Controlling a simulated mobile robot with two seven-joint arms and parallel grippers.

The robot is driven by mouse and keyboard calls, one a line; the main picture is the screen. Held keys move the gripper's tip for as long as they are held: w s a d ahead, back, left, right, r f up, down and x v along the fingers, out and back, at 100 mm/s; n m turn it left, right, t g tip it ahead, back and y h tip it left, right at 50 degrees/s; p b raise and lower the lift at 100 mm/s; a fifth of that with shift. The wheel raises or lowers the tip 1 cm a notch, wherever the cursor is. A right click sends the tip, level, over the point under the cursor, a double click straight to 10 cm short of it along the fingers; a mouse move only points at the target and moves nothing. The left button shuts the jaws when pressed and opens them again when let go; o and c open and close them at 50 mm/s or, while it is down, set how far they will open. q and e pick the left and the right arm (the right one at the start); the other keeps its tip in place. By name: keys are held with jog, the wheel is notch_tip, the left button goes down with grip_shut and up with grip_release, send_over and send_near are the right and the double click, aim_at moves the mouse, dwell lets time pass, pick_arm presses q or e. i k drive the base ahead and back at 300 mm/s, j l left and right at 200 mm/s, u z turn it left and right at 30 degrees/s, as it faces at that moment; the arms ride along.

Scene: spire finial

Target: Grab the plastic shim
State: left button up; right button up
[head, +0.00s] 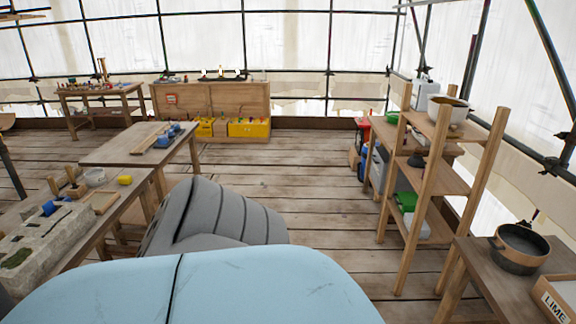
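I cannot pick out the plastic shim for certain. Small blue pieces (168,132) lie on the middle wooden table (105,155), beside a few wooden strips (148,137). Another small blue piece (50,208) is at the pale stone block (42,245) on the near left bench. All are too small to identify. Neither my left nor my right gripper is in view.
Wooden shelves (440,178) stand at the right. A pot (520,246) and a LIME box (556,299) sit on the right table. The plank floor (315,175) is clear mid-room.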

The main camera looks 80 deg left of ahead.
aim_at(49, 208)
jog(key=u, duration=4.1)
jog(key=i+u, duration=0.2)
jog(key=u, duration=0.25)
jog(key=i+l+u, duration=0.15)
jog(key=u, duration=0.25)
jog(key=i+l+u, duration=0.2)
jog(key=i+l, duration=0.2)
jog(key=i+l+u, duration=0.2)
jog(key=i+l, duration=0.15)
jog(key=l, duration=0.25)
